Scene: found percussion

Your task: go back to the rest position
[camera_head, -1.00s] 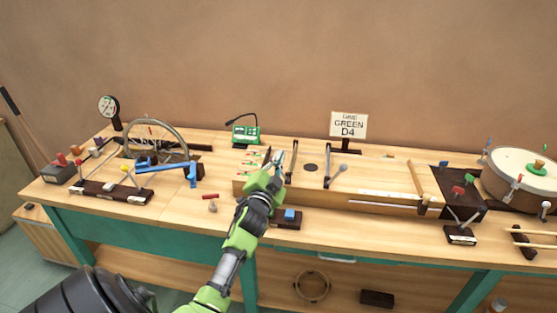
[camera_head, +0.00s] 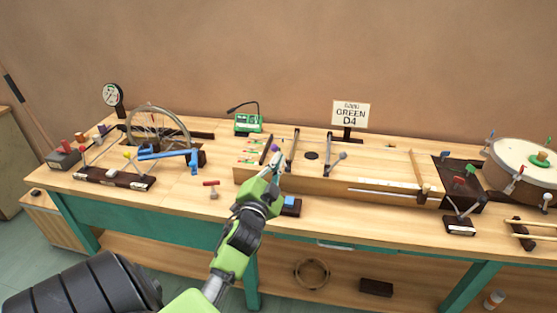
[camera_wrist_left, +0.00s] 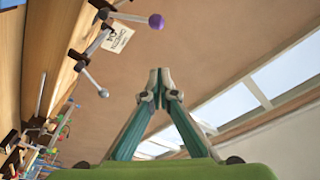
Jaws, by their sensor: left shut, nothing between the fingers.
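My left gripper (camera_head: 277,162) is shut and empty, above the front left part of the long wooden box (camera_head: 330,185) on the bench. In the left wrist view its two fingertips (camera_wrist_left: 160,92) meet, with only wall and ceiling windows behind them. A purple-tipped rod (camera_wrist_left: 155,21) shows near the top of that view, apart from the fingers; the purple tip also shows close to the gripper in the head view (camera_head: 275,147). My right gripper is not in view.
A bicycle wheel (camera_head: 187,122) and blue lever (camera_head: 165,153) stand at the left. A green device (camera_head: 248,123) and a sign (camera_head: 350,114) stand behind the box. A drum (camera_head: 515,165) is at the right. Bare bench top (camera_head: 185,195) lies left of the gripper.

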